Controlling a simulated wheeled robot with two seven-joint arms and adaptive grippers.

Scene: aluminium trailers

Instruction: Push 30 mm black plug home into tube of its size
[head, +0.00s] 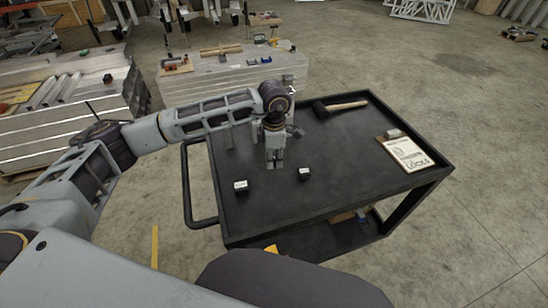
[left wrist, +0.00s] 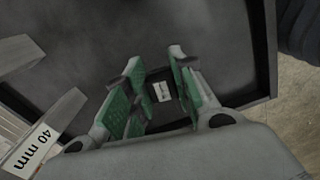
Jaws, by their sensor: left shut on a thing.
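My left gripper (head: 274,163) points down over the black cart top. In the left wrist view its green-padded fingers (left wrist: 157,72) are shut on a small black plug (left wrist: 161,91) with a white label, too small to read. In the head view, the held plug is not clear between the fingers. Two other black plugs with white tops stand on the cart, one left of the gripper (head: 241,187) and one right of it (head: 305,174). A grey tube (left wrist: 60,119) with a "40 mm" label shows at the left wrist view's left edge, with another grey tube (left wrist: 14,52) above it.
A mallet (head: 340,105) lies at the cart's back. A clipboard (head: 408,153) lies near its right edge. The cart top (head: 350,190) is clear in the front right. A cart handle (head: 186,190) is at the left. A stack of pale sheets (head: 235,78) stands behind.

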